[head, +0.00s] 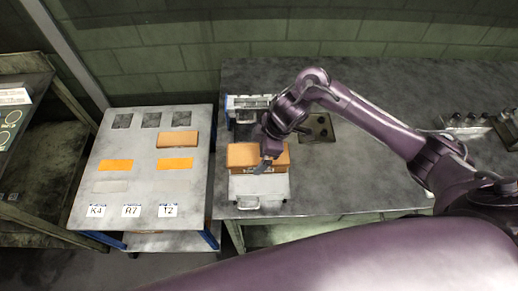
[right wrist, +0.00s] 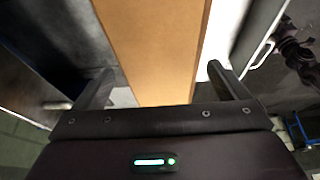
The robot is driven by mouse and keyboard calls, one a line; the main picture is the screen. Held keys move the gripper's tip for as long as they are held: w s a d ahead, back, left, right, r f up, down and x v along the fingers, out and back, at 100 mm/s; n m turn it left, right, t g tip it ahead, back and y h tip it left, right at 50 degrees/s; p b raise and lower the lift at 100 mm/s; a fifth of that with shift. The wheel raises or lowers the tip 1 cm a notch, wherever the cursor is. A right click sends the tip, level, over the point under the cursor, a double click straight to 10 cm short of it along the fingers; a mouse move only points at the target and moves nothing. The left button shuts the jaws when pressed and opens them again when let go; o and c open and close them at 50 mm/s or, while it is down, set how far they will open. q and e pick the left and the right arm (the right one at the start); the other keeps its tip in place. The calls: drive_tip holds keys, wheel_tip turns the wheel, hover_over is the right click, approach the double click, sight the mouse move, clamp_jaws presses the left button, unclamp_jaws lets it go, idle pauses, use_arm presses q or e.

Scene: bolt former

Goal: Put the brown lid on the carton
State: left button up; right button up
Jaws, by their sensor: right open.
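A brown box-shaped piece (head: 242,152) sits on a light metal plate at the left part of the dark workbench. I cannot tell whether it is the carton, the lid, or the lid resting on the carton. My right gripper (head: 265,163) is over it, pointing down, and hides part of it. In the right wrist view the brown piece (right wrist: 155,45) runs between the two open fingers of the right gripper (right wrist: 160,85), with a gap on each side. A similar brown block (head: 177,140) lies on the grey side table. My left gripper is not in view.
The grey side table (head: 140,190) carries orange patches (head: 175,163), dark squares and labels K4, R7 and T2. A handled plate (head: 260,188) lies under the brown piece. A dark recessed plate (head: 318,128) is behind my right arm. Metal parts (head: 465,120) stand at the right.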

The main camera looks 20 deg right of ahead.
drive_tip(key=shift+r, duration=0.1)
drive_tip(key=v, duration=0.6)
drive_tip(key=shift+d+r, duration=0.1)
drive_tip(key=shift+d, duration=0.1)
drive_tip(key=shift+s+d+r, duration=0.1)
drive_tip(key=shift+d+r, duration=0.1)
drive_tip(key=shift+r, duration=0.45)
drive_tip(key=shift+f, duration=0.1)
